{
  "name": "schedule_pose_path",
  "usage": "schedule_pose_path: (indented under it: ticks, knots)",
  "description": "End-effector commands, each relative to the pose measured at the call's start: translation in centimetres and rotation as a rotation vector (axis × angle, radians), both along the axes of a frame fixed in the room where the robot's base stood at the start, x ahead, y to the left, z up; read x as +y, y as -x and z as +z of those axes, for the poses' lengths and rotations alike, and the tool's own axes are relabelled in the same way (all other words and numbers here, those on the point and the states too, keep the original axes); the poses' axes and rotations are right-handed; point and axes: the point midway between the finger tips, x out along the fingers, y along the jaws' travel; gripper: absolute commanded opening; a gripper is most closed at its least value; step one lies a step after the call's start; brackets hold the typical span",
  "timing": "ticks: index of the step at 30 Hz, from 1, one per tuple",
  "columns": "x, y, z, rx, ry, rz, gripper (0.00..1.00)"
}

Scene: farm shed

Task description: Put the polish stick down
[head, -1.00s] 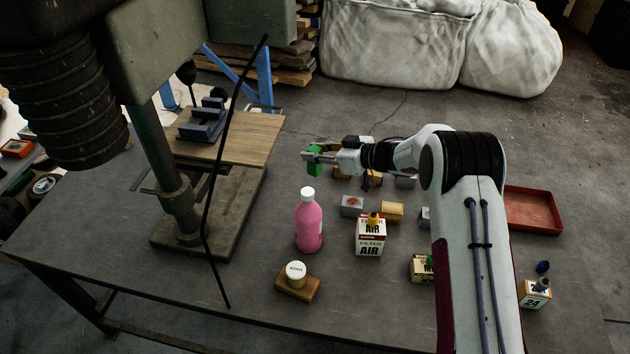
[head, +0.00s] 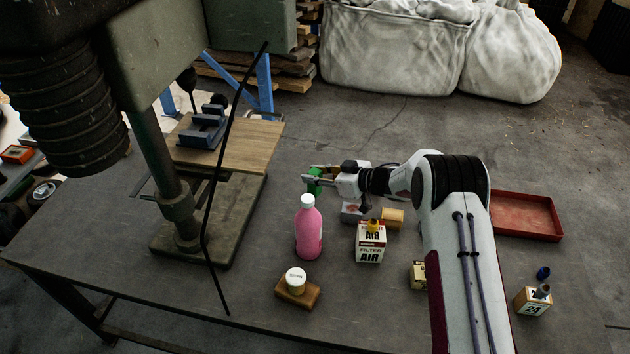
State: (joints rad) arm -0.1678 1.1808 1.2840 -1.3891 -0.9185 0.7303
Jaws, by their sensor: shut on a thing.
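The polish stick, a green block (head: 314,186), is between the fingers of my gripper (head: 312,178). My gripper is shut on it, and the fingers hide part of it. It is behind the pink bottle in the head view, low over the grey workbench (head: 345,302). I cannot tell whether the stick touches the bench top.
A pink bottle (head: 309,230) stands just in front of my gripper. An air filter box (head: 370,245), a grey block (head: 351,213) and a yellow block (head: 392,218) are close by. A drill press column (head: 172,185) stands left. A red tray (head: 527,216) lies at the right.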

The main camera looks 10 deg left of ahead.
Motion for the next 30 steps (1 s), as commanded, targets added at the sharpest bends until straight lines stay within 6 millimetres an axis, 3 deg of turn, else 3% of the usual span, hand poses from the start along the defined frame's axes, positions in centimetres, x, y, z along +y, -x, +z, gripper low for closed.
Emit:
schedule_pose_path:
  ticks: [7, 23, 24, 26, 30]
  knots:
    - [0.0, 0.0, -2.3, 0.0, 0.0, 0.0, 0.0]
    - [0.0, 0.0, -2.9, 0.0, -0.001, 0.0, 0.0]
    - [0.0, 0.0, -2.9, 0.0, 0.0, 0.0, 0.27]
    - [0.0, 0.0, -2.9, 0.0, 0.0, 0.0, 0.41]
    - [0.0, 0.0, -2.9, 0.0, 0.0, 0.0, 0.41]
